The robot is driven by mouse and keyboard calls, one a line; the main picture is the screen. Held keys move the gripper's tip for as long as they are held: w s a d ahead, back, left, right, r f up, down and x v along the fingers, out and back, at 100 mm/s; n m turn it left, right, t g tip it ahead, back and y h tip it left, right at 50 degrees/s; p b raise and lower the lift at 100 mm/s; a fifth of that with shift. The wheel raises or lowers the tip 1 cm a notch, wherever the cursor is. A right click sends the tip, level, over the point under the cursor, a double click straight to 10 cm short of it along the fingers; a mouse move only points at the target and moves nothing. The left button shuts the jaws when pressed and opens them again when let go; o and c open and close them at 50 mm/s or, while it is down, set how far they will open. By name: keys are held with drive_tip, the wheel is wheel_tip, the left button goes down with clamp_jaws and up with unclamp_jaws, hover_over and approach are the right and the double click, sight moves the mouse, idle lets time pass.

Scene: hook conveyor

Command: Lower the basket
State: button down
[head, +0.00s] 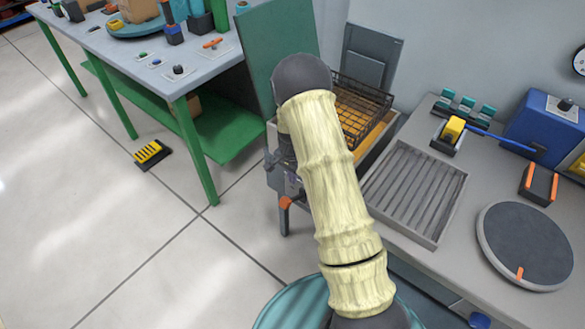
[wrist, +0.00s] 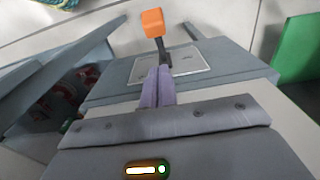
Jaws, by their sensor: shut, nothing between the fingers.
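The black wire basket (head: 366,108) sits at the top of the fryer-like unit, over an orange surface, partly hidden behind my arm. In the wrist view an orange-knobbed lever (wrist: 153,22) on a dark stem rises from a light plate on a grey housing. In the head view an orange handle (head: 287,202) shows on the unit's front, below my wrist. My gripper (wrist: 158,72) has its purple fingers together and empty, pointing at the base of the lever stem. Whether the fingertips touch the stem I cannot tell. In the head view the fingers are mostly hidden.
A grey ribbed tray (head: 415,190) adjoins the unit on the right. Beyond it are a round dark turntable (head: 532,243) and a blue box (head: 540,125). A green-legged table (head: 190,60) stands left. Floor at left is mostly clear, with a yellow-and-black item (head: 151,153).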

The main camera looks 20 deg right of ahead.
sight(288, 198)
drive_tip(key=f, duration=0.1)
drive_tip(key=a+f, duration=0.1)
drive_tip(key=f, duration=0.3)
drive_tip(key=shift+s+a+p, duration=0.15)
drive_tip(key=shift+s+p, duration=0.25)
drive_tip(key=shift+s+a+f, duration=0.2)
drive_tip(key=shift+a+f, duration=0.05)
drive_tip(key=shift+f, duration=0.25)
drive_tip(key=shift+f, duration=0.2)
